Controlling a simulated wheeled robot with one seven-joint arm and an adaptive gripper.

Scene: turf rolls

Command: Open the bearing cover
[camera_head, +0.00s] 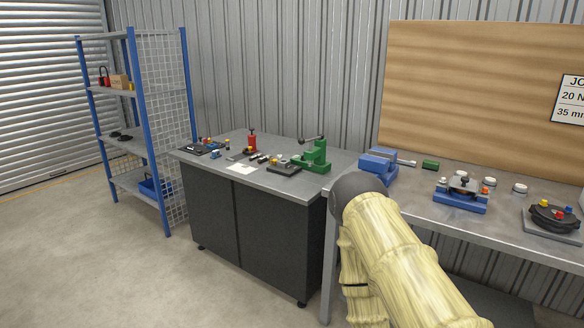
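No part is clearly marked as the bearing cover. On the right bench, a blue fixture (460,203) holds a round metal part with a dark knob on top. To its right, a black round part (553,217) with red and yellow pieces on it sits on a grey plate. Either could carry the cover; I cannot tell which. Both look closed on top, but they are small in view. My cream-sleeved arm with a dark rounded joint rises in front of the bench, left of both parts. My gripper does not show.
The right bench (500,230) also holds a blue vise (378,165), a green block (430,165) and white-topped round pieces. A left workbench (285,187) carries a green press (316,157), a red bottle (252,141) and small parts. A blue shelf stands far left. The floor (110,270) at left is clear.

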